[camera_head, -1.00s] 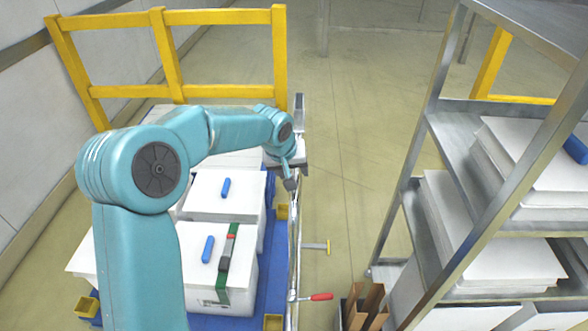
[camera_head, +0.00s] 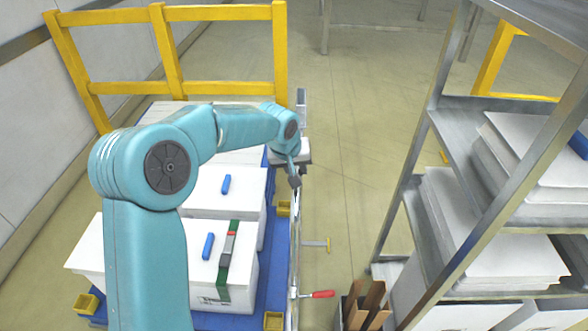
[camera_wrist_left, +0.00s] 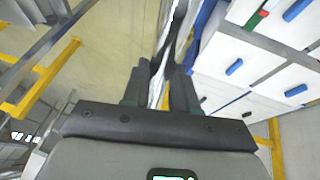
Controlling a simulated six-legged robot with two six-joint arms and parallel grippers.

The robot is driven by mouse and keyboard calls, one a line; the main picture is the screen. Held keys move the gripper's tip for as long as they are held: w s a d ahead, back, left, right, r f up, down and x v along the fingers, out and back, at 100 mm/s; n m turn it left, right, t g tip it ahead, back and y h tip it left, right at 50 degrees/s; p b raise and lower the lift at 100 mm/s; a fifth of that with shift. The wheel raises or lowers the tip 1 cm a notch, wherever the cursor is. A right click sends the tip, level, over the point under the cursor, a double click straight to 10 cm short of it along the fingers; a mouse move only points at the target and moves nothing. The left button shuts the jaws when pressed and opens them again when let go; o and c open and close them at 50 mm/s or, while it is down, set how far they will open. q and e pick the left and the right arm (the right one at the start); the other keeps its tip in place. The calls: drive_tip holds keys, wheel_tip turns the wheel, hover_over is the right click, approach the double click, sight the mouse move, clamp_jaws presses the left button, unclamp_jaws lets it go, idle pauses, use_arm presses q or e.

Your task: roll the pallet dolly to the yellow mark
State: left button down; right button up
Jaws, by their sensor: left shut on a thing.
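The pallet dolly has a blue deck (camera_head: 273,260) loaded with white boxes, low in the middle of the head view. A pale metal rail (camera_head: 295,235) runs along its right side. My left gripper (camera_head: 294,174) is at the far end of this rail. In the left wrist view its two dark fingers (camera_wrist_left: 160,82) are shut on a shiny, narrow metal part, which seems to be the rail. The exact contact is partly hidden. A small yellow patch (camera_head: 444,157) shows through the shelving; I cannot tell if it is the mark. My right gripper is not in view.
A yellow guard rail (camera_head: 225,90) stands beyond the boxes. A metal shelf rack (camera_head: 430,170) with white stacks stands close on the right. Clamps with yellow (camera_head: 328,246) and red (camera_head: 322,294) handles stick out rightward. The floor ahead (camera_head: 365,90) is clear.

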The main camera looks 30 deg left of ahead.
use_arm(q)
drive_tip(key=c, duration=0.9)
unclamp_jaws()
drive_tip(key=shift+w+d, duration=0.3)
drive_tip(key=shift+d, duration=0.2)
drive_tip(key=shift+s+a, duration=0.15)
drive_tip(key=shift+a, duration=0.05)
drive_tip(key=shift+s+r, duration=0.1)
drive_tip(key=shift+r, duration=0.1)
drive_tip(key=v, duration=1.6)
drive_tip(key=shift+b, duration=0.35)
drive_tip(key=shift+f, duration=0.1)
